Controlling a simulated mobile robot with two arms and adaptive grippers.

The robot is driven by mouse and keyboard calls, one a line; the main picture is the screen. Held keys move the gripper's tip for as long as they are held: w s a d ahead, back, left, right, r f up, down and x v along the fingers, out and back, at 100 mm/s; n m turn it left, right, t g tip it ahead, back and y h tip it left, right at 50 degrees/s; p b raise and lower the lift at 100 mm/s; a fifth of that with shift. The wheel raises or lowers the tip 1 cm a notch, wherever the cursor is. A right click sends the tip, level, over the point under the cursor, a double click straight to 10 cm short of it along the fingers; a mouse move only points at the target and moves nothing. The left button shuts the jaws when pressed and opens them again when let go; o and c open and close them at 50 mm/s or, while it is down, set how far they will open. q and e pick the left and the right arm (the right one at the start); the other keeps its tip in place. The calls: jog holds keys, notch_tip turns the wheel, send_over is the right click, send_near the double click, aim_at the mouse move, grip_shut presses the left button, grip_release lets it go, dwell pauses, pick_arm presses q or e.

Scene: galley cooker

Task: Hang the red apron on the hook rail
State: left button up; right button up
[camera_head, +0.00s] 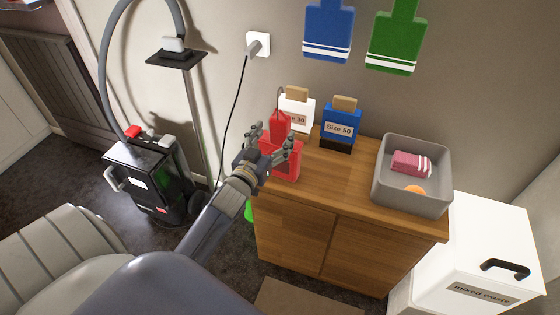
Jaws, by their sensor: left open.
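The red apron (287,168) is upright at the left end of the wooden cabinet top, with a thin loop above its narrow upper part. A blue apron (328,28) and a green apron (395,40) hang on the wall above. The hook rail is out of view above the picture. My right gripper is not in view.
The wooden cabinet (350,185) also bears a blue "Size 50" box (341,125) and a grey bin (400,193) holding a pink striped cloth (410,164). A white mixed-waste box (470,260) stands right. A black machine (150,180) with a hose stands left. A cord hangs from the wall socket (258,40).

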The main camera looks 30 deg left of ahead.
aim_at(277, 133)
pick_arm(q)
jog(key=w, duration=0.4)
jog(key=shift+w+a, duration=0.25)
jog(key=shift+a, duration=0.1)
jog(key=c, duration=1.5)
